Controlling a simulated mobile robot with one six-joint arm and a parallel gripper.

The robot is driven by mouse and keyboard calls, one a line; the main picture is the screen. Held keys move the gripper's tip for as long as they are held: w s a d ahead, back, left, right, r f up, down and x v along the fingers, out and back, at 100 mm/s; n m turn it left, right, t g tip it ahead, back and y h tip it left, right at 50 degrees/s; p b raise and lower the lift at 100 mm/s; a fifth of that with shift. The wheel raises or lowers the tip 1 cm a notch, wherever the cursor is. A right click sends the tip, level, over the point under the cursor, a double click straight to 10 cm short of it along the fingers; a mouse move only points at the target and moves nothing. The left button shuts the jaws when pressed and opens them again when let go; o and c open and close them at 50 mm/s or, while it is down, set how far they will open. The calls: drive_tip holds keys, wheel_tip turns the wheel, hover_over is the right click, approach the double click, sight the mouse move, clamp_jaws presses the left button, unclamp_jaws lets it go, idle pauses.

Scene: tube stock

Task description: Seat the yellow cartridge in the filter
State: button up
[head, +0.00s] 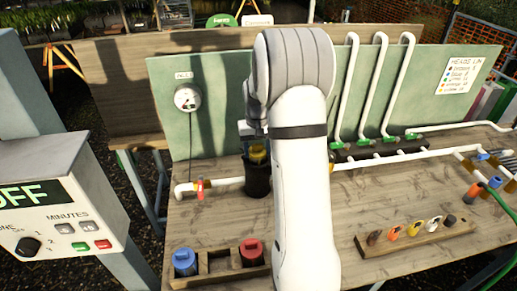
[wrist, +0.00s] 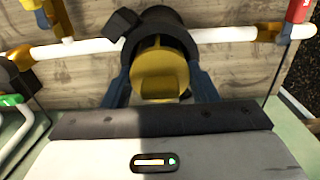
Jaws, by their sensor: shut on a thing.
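The yellow cartridge (head: 258,154) shows at the mouth of the black filter housing (head: 257,182) on the white pipe, left of my arm. In the wrist view the cartridge (wrist: 160,70) is between the two fingers of my gripper (wrist: 160,88), which is shut on it. The dark rim of the filter (wrist: 165,22) shows around the cartridge's far side. I cannot tell how deep the cartridge sits. My arm hides part of the bench to the right of the filter.
A wooden rack (head: 217,281) at the front holds a blue cartridge (head: 185,262) and a red cartridge (head: 252,252), with an empty slot between. A red-handled valve (head: 200,189) is left of the filter. A gauge (head: 187,98) hangs on the green board behind.

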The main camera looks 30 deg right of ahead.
drive_tip(key=shift+f+b, duration=0.5)
drive_tip(key=shift+f, duration=0.15)
